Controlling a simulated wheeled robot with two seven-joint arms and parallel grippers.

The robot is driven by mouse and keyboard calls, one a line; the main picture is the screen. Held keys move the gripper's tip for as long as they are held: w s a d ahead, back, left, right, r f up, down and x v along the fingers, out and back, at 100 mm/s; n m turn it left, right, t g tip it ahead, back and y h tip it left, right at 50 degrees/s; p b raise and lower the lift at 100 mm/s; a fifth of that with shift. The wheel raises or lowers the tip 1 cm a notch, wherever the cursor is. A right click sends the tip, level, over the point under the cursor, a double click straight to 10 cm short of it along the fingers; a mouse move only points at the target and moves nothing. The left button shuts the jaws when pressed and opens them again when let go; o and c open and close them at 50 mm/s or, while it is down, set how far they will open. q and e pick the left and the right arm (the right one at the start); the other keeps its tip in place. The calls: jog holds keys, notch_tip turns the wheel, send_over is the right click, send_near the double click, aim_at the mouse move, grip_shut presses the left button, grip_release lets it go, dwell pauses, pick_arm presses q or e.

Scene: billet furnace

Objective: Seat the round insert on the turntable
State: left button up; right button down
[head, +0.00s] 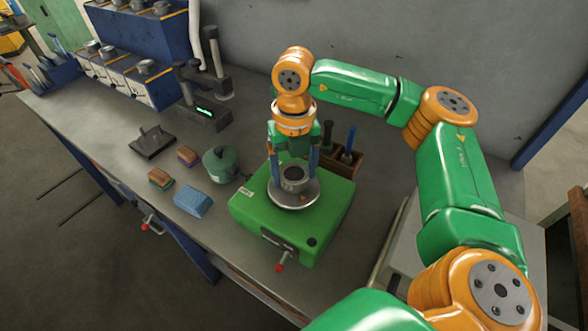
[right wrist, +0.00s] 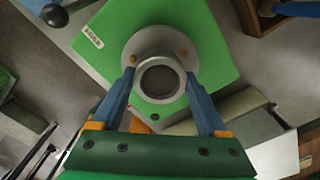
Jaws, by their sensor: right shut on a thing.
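The round insert (head: 294,174) is a short grey metal cup with a dark open top. My right gripper (head: 293,171) points down, with its blue fingers shut on opposite sides of the insert. The turntable (head: 294,200) is a silver disc on top of a green box. The insert is upright over the disc; whether it touches it, I cannot tell. The right wrist view shows the insert (right wrist: 160,80) between the fingertips (right wrist: 160,76), with the turntable (right wrist: 150,42) behind it. The insert hides part of the disc. My left gripper is not in view.
The green box (head: 250,208) stands on the grey bench (head: 80,115). A green round container (head: 220,164), a blue block (head: 193,201) and brushes lie left of it. A wooden holder (head: 347,167) stands behind. A device with a green display (head: 203,112) is farther back.

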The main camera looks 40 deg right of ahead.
aim_at(294, 175)
jog(key=shift+f+b, duration=0.5)
jog(key=shift+f, duration=0.1)
dwell(0.3)
jog(key=shift+c, duration=0.9)
grip_release()
jog(key=shift+r, duration=0.1)
notch_tip(294, 175, up, 11)
jog(key=p, duration=0.9)
jog(key=shift+s, duration=0.1)
